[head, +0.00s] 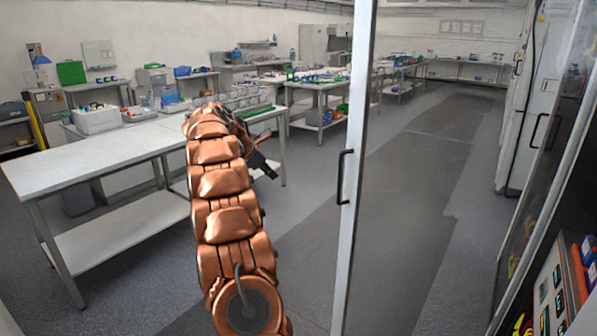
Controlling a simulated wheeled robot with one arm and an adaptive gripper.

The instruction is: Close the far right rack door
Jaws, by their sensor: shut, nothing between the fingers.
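A rack door stands open in the head view, with a tall white frame edge (352,250) and a glass pane to its right. Its black handle (344,177) sits on the frame edge. The rack (548,285) is at the lower right, its inside dark with coloured items in it. My copper-coloured arm reaches forward left of the door. My gripper (271,172) is at its far end, small and partly hidden by the arm; it is shut and empty, to the left of the handle and apart from it.
A white workbench (95,160) with a lower shelf stands on the left, close to my arm. Further benches with lab items line the back. A tall white cabinet (530,110) stands beyond the rack at the right. Grey floor (410,200) shows clear through the glass.

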